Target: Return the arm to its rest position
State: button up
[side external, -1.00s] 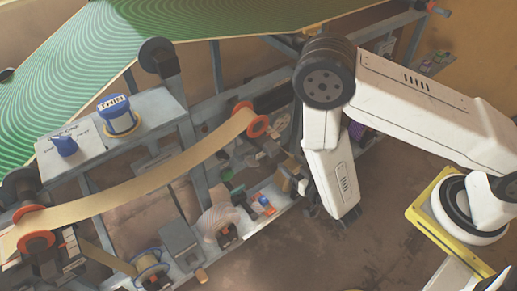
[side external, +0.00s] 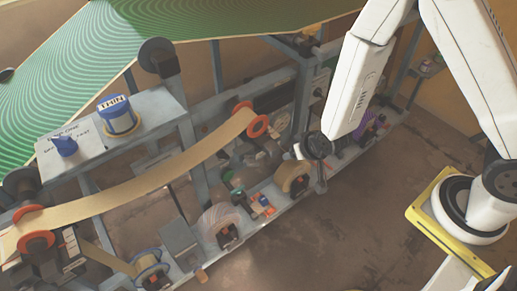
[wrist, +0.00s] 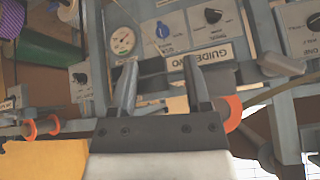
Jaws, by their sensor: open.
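My gripper (wrist: 160,64) shows in the wrist view with its two dark fingers spread apart and nothing between them. Behind the fingers is a grey control panel with a label reading upside down, "GUIDE NO" (wrist: 198,56). In the side external view my white arm is bent high at the right, with its forearm slanting down to the left. The dark wrist end is beside the machine frame, right of the upper orange-flanged roller (side external: 257,126). The fingers are too small to make out clearly there.
A tan strip (side external: 150,180) runs between orange-flanged rollers. A blue dial marked THIN (side external: 119,121) sits on a grey box. A green patterned sheet (side external: 70,80) spans the top left. Several spools line the lower shelf, including a tan one (side external: 292,180).

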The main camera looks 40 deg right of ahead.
jog(key=s+d+r+n+g, duration=0.1)
jog(key=s+d+r+g, duration=0.1)
jog(key=r, duration=0.5)
jog(key=s+d+r+n+g, duration=0.1)
jog(key=s+d+r+g, duration=0.1)
jog(key=s+d+r, duration=0.3)
notch_tip(320, 180, up, 2)
jog(key=shift+s+r+n, duration=0.2)
jog(key=shift+s+n, duration=0.1)
jog(key=shift+s, duration=0.45)
jog(key=shift+d, duration=0.1)
dwell(0.6)
